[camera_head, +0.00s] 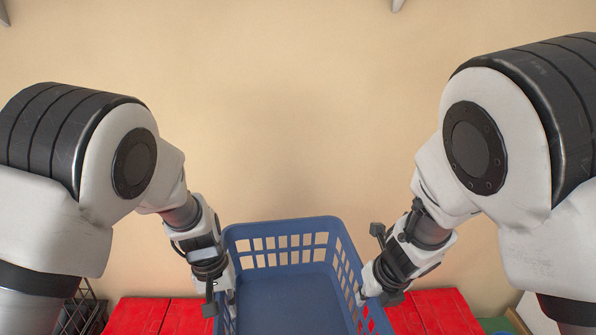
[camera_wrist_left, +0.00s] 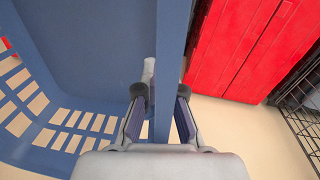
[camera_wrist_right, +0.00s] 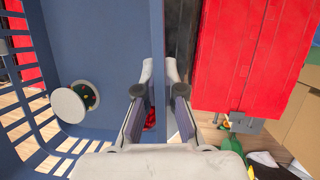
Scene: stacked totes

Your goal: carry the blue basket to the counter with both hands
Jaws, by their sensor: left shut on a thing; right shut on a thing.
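The blue basket (camera_head: 285,300) is at the bottom centre of the head view, with slotted walls and its near part cut off by the frame. My left gripper (camera_head: 228,292) is shut on the basket's left side wall; the left wrist view shows this wall (camera_wrist_left: 172,60) between the fingers. My right gripper (camera_head: 364,292) is shut on the right side wall; in the right wrist view the fingers (camera_wrist_right: 162,105) straddle it. No counter can be made out.
Red slatted surfaces show left (camera_head: 150,314) and right (camera_head: 440,312) of the basket. A black wire rack (camera_head: 80,312) stands at the lower left. The right wrist view shows a cardboard box (camera_wrist_right: 295,115) and loose items on the floor. A plain beige wall (camera_head: 290,120) is behind.

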